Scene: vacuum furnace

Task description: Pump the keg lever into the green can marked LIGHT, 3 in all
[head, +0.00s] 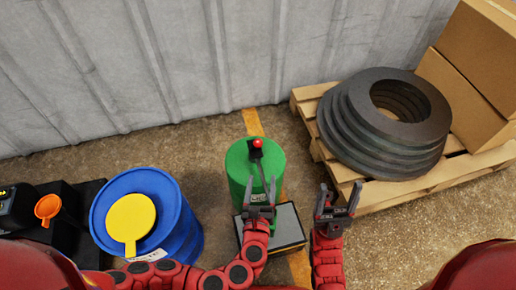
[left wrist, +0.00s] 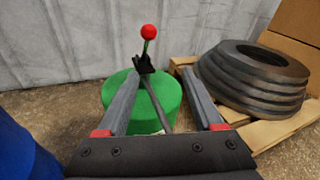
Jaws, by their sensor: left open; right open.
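A green keg (head: 240,158) stands on the floor in the middle of the head view, with a label partly hidden behind my left gripper. A black lever with a red ball knob (head: 257,143) rises from its top; the knob also shows in the left wrist view (left wrist: 149,32). My left gripper (head: 260,182) is open at the keg's near side, and in the left wrist view the lever base and a dark rod show between its fingers. My right gripper (head: 338,188) is open and empty, to the right of the keg. I cannot make out a separate green can marked LIGHT.
A blue drum (head: 186,232) with a yellow round piece (head: 130,217) on top stands left. A grey-topped box (head: 287,224) sits below my left gripper. A pallet (head: 465,164) at right bears stacked dark rings (head: 345,125) and cartons (head: 480,45). A corrugated wall closes the back.

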